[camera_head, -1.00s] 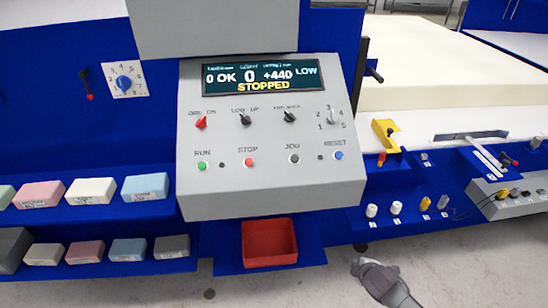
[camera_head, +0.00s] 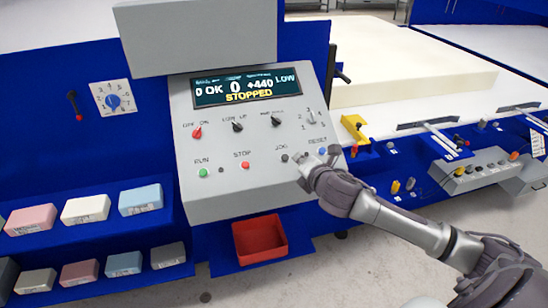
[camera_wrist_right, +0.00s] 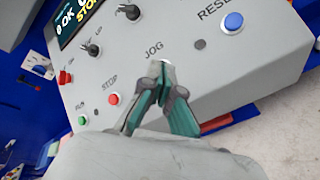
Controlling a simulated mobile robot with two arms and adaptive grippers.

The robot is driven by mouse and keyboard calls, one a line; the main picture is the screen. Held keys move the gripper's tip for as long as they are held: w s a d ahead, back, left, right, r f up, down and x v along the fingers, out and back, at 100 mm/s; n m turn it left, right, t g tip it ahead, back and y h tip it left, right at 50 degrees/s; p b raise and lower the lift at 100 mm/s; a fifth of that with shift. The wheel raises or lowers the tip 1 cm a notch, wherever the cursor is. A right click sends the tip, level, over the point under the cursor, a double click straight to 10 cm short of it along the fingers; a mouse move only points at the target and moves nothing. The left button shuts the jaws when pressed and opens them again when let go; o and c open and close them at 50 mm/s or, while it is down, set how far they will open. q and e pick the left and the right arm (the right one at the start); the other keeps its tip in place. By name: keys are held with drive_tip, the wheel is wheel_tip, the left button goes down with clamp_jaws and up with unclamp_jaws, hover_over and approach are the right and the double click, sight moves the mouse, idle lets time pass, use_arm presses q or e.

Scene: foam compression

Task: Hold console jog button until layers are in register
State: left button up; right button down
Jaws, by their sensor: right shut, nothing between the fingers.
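The grey console (camera_head: 235,135) stands at centre in the head view. Its display (camera_head: 246,87) reads "0 OK 0 +440 LOW" and "STOPPED". The dark JOG button (camera_head: 285,158) sits between the red STOP button (camera_head: 245,166) and the blue RESET button (camera_head: 322,151). My right gripper (camera_head: 303,160) is shut and empty at the console face, just right of the JOG button. In the wrist view its fingertips (camera_wrist_right: 160,68) lie just below the JOG label and hide the button there. I cannot tell whether they touch it. My left gripper is not in view.
White foam layers (camera_head: 420,65) lie on the bed at the right. A red tray (camera_head: 260,238) sits below the console. Foam sample blocks (camera_head: 85,209) stand on blue shelves at the left. A small grey control box (camera_head: 480,172) is at the right.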

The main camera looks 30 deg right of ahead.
sight(285, 158)
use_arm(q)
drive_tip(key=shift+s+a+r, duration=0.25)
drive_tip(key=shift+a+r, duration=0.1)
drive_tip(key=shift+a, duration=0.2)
use_arm(e)
wheel_tip(285, 158, up, 6)
drive_tip(key=a+n+t, duration=0.1)
drive_tip(key=n, duration=0.2)
drive_tip(key=shift+w+a, duration=0.25)
drive_tip(key=shift+w, duration=0.05)
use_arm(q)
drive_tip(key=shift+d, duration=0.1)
use_arm(e)
drive_tip(key=shift+d, duration=0.15)
